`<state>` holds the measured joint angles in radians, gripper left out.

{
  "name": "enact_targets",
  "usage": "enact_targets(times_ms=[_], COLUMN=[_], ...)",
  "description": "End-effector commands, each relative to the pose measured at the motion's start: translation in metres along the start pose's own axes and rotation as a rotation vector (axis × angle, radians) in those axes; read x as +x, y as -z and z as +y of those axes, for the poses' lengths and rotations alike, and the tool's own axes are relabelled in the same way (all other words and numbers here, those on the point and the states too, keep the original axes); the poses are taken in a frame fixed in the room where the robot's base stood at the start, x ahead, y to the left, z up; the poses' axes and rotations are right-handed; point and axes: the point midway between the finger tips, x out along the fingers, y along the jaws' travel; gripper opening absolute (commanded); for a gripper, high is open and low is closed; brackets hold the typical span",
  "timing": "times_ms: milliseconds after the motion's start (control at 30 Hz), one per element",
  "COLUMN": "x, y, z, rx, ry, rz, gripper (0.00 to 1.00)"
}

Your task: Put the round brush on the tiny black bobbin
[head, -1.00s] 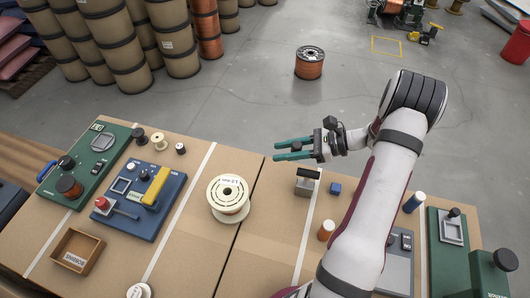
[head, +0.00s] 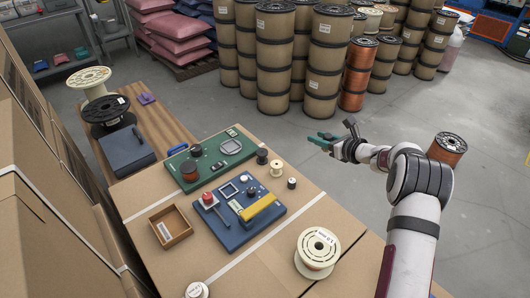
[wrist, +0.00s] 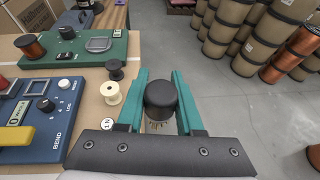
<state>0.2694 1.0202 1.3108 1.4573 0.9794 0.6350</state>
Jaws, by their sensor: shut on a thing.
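My gripper (wrist: 160,78) has its teal fingers closed around the round brush (wrist: 160,98), a dark cap with pale bristles partly showing below it. In the head view my gripper (head: 318,140) is held out past the table's far edge, to the right of the small bobbins. The tiny black bobbin (head: 262,156) stands upright near that edge, beside the green panel. In the wrist view the black bobbin (wrist: 115,68) is left of the fingertips, apart from the brush.
A cream bobbin (head: 276,168) and a small dark cylinder (head: 291,183) stand near the black bobbin. A green panel (head: 230,134), a blue panel (head: 225,236), a large cream spool (head: 301,262) and a wooden box (head: 157,228) are on the cardboard-topped table. Open floor lies beyond.

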Motion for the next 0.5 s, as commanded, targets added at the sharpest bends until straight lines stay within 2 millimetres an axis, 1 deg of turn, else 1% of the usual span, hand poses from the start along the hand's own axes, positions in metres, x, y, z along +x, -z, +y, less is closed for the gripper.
enact_targets(times_ms=[33,100,233,300,367,500], x=[0.02,0.041,0.064,0.074,0.088,0.132], y=[-0.015,-0.03,-0.046,-0.048,-0.044,-0.032], z=[0.012,0.024,0.04,0.047,0.056,0.083], rx=[0.004,0.019,0.034,0.037,0.039,0.038], ry=[0.015,0.047,0.081,0.088,0.089,0.088], rz=[-0.001,-0.001,0.0,0.001,0.002,0.002], gripper=[0.0,0.0,0.0,0.0,0.0,0.0])
